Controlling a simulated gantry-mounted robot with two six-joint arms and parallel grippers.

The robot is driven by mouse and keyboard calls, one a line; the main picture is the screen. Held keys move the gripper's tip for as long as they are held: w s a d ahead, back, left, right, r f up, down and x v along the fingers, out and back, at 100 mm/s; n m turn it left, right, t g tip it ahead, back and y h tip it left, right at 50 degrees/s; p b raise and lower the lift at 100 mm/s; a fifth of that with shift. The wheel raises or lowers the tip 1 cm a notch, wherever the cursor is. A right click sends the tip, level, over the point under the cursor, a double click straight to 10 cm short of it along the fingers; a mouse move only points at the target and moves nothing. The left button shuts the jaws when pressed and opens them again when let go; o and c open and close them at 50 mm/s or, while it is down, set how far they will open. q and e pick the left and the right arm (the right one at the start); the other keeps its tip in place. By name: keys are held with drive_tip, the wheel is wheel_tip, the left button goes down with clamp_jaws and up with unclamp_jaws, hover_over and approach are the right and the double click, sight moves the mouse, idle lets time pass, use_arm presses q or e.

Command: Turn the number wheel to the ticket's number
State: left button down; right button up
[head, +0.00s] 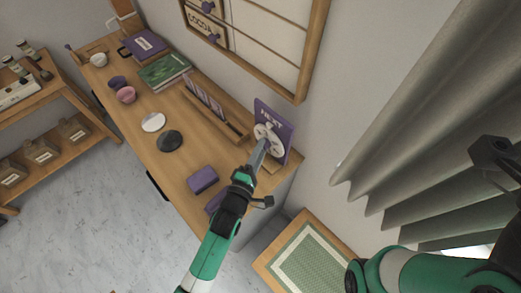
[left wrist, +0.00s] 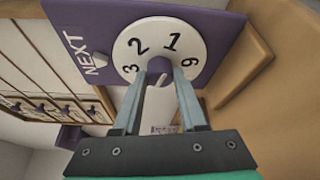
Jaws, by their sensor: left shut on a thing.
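The white number wheel (head: 268,141) is on the purple NEXT sign (head: 276,116), which stands upright at the right end of the counter. In the left wrist view the wheel (left wrist: 126,45) shows 3, 2, 1 and a digit that looks like 9; the lower part is hidden. A small white pointer (left wrist: 99,60) sits between the word NEXT and the wheel, with the 3 closest to it. My left gripper (left wrist: 160,80) is shut on the wheel's central knob (left wrist: 159,66). I cannot make out a ticket or its number.
A wooden rack (head: 218,112) stands left of the sign. Curtains (head: 420,110) hang at the right.

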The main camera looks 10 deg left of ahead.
use_arm(q)
drive_tip(key=shift+c, duration=2.3)
unclamp_jaws()
drive_tip(key=shift+s, duration=0.1)
drive_tip(key=p+v, duration=0.3)
drive_tip(key=v, duration=0.8)
drive_tip(key=shift+s, duration=0.2)
